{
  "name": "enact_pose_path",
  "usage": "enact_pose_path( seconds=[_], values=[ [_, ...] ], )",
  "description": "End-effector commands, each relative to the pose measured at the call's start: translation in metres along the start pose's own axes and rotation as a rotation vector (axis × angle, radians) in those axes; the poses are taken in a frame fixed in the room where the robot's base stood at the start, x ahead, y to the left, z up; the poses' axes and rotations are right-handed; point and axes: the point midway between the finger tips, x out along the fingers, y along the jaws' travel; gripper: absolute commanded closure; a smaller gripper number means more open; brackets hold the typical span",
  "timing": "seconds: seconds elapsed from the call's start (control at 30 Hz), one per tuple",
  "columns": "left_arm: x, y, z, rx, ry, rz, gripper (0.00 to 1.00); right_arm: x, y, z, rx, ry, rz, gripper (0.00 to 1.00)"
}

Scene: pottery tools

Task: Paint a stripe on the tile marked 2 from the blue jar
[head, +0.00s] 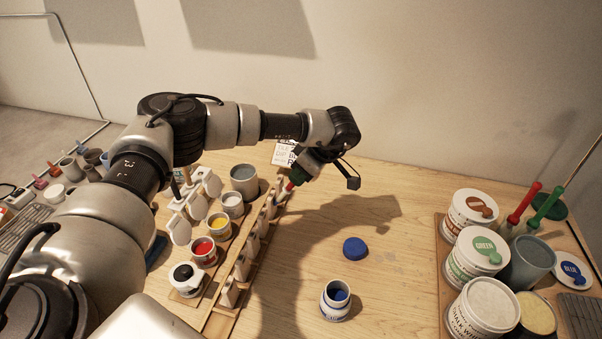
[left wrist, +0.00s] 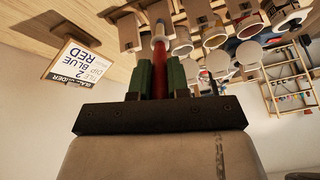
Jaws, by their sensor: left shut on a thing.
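My left gripper (head: 294,183) is shut on a red-handled brush, above the far end of a wooden rack with a row of small upright tiles (head: 242,267). In the left wrist view the red brush (left wrist: 159,75) sits between the green fingers (left wrist: 160,78), its pale tip toward the tiles (left wrist: 196,12). I cannot tell whether the tip touches a tile. The numbers on the tiles cannot be read. The open blue jar (head: 336,301) stands on the table at front centre, blue paint inside. Its blue lid (head: 355,248) lies behind it. My right gripper is out of view.
A card (left wrist: 80,60) reading "2", "BLUE" and "RED" stands at the rack's far end. Paint pots (head: 203,251) line the rack's left. At right, a tray holds tubs (head: 477,250), a grey pot (head: 529,262) and red and green brushes (head: 524,204).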

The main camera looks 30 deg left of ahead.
Motion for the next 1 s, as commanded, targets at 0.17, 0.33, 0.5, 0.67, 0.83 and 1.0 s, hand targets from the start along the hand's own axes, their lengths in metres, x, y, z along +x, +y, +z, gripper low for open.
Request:
enact_pose_path(
  seconds=[0.17, 0.33, 0.5, 0.67, 0.83, 1.0],
  values=[
    [0.001, 0.0, 0.0, 0.0, 0.0, 0.0, 1.0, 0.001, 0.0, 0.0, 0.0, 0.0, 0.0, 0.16],
    [0.004, 0.0, 0.002, 0.0, 0.0, 0.0, 1.0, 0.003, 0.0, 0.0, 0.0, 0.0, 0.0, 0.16],
    [0.006, 0.001, 0.003, 0.0, 0.0, 0.0, 1.0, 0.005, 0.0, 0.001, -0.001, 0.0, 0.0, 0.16],
    [0.009, 0.001, 0.005, 0.0, 0.0, 0.0, 1.0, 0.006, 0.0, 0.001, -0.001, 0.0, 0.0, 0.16],
    [0.011, 0.001, 0.006, 0.0, 0.0, 0.0, 1.0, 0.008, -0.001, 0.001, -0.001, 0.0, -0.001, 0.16],
    [0.011, 0.002, 0.006, 0.0, 0.0, 0.0, 1.0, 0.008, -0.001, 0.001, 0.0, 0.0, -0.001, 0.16]
  ],
)
